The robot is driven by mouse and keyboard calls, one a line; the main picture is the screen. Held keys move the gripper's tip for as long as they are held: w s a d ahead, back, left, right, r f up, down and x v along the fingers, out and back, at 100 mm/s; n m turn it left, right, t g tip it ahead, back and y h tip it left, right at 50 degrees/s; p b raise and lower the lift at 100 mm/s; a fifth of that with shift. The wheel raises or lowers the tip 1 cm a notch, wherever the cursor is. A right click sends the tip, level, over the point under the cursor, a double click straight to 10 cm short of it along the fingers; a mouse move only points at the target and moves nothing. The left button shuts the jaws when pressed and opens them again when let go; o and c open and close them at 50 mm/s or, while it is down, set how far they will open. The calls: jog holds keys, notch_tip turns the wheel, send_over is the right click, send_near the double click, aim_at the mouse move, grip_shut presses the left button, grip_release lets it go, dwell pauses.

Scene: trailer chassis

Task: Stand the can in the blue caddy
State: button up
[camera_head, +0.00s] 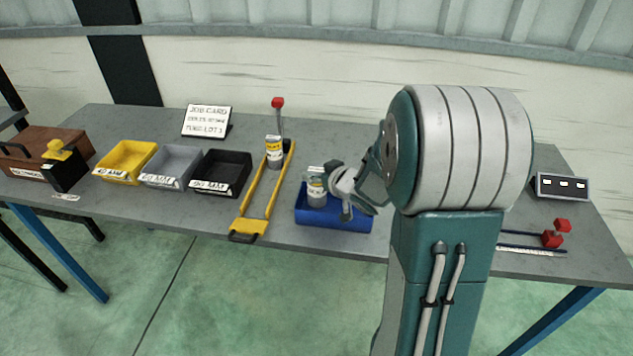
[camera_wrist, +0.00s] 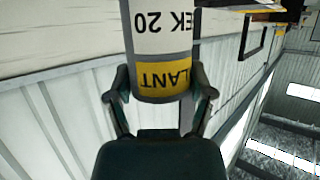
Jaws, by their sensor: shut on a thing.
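The can (camera_head: 316,186), grey-white with a yellow label band, is upright within the blue caddy's outline (camera_head: 335,221) in the head view.
A similar can (camera_head: 274,153) stands by the yellow frame (camera_head: 247,220) left of the caddy. Yellow (camera_head: 124,174), grey (camera_head: 168,181) and black (camera_head: 219,187) bins sit further left. A red-knobbed lever (camera_head: 278,103) rises behind. A red-handled tool (camera_head: 552,239) lies at right.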

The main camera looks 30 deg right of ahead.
jog(key=shift+w+f, duration=0.25)
jog(key=shift+f, duration=0.05)
jog(key=shift+w+d+f, duration=0.1)
jog(key=shift+w+f, duration=0.05)
jog(key=shift+f, duration=1.5)
jog(key=o, duration=1.3)
jog(key=shift+f, duration=0.15)
